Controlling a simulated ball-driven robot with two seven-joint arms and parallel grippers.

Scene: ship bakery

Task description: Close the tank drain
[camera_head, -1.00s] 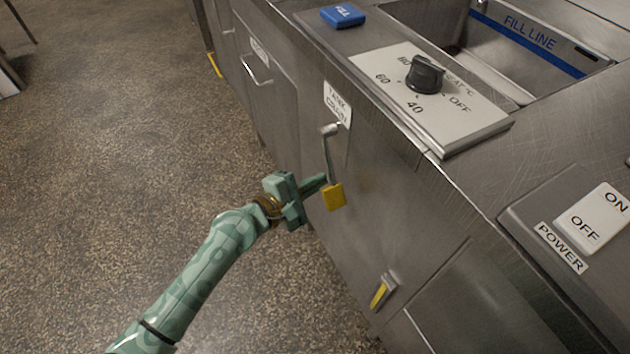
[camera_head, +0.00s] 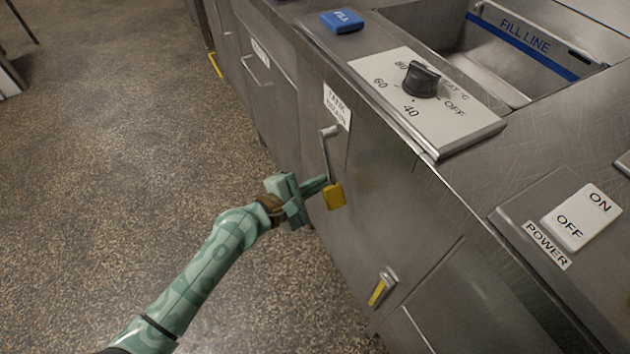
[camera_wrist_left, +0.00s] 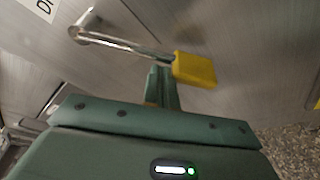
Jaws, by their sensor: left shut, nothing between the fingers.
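The tank drain lever (camera_head: 328,155) is a metal rod with a yellow block grip (camera_head: 334,196) at its lower end. It hangs down the steel front below a label reading "TANK DRAIN" (camera_head: 337,106). My left gripper (camera_head: 318,185) is shut and empty, its fingertips close beside the left side of the yellow grip. In the left wrist view the fingers (camera_wrist_left: 162,88) end just by the yellow grip (camera_wrist_left: 194,69), and the rod (camera_wrist_left: 125,45) runs up left to its pivot. I cannot tell whether they touch. My right gripper is not in view.
Above are a heat dial (camera_head: 422,80), a blue FILL button (camera_head: 342,20) and an open tank (camera_head: 500,75). A power switch (camera_head: 582,218) is at the right. A second yellow-marked handle (camera_head: 381,288) sits lower on the front. The floor (camera_head: 110,150) at left is clear.

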